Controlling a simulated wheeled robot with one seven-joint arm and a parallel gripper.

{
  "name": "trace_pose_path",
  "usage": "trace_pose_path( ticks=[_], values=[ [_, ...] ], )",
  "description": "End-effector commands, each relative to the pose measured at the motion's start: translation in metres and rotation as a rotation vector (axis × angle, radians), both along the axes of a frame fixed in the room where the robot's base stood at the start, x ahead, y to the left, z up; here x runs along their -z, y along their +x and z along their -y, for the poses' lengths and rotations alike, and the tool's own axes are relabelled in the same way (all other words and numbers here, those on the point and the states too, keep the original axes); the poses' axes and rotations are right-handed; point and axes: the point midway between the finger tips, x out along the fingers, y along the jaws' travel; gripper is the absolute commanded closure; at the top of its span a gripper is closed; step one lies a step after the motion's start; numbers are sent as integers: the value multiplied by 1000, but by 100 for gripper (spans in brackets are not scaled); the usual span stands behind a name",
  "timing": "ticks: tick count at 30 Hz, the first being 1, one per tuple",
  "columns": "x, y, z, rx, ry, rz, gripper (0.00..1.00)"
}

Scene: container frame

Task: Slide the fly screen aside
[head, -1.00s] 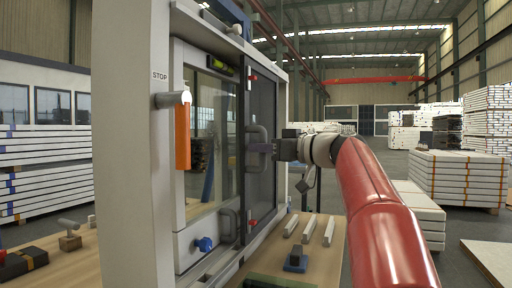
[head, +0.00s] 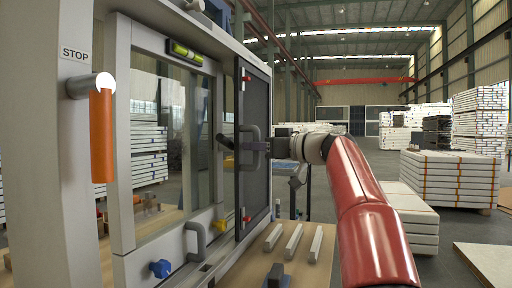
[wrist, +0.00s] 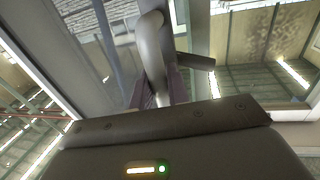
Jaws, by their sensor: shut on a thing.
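The fly screen (head: 258,190) is a dark mesh panel with red clips, upright at the right end of the pale window frame (head: 122,130). Its grey bar handle (head: 248,134) sticks out on the near side. My gripper (head: 259,146) is shut on this handle, coming from the right. In the wrist view the grey handle (wrist: 151,50) stands between my gripper's fingers (wrist: 158,96); their contact is partly hidden by the gripper body. Glass shows uncovered left of the screen.
A post marked STOP with an orange-sleeved peg (head: 102,135) stands at left. White bars (head: 292,242) lie on the bench.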

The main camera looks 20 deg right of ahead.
Motion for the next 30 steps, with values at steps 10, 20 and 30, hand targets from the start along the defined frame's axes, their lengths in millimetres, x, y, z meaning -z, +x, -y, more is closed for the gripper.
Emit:
trace_pose_path(
  ticks=[10, 20, 30],
  values=[
    [-2, 1, 2, 10, 4, 4, 63],
    [0, -11, 14, 12, 4, 4, 63],
    [-1, -50, 51, 13, 4, 4, 63]
  ],
)
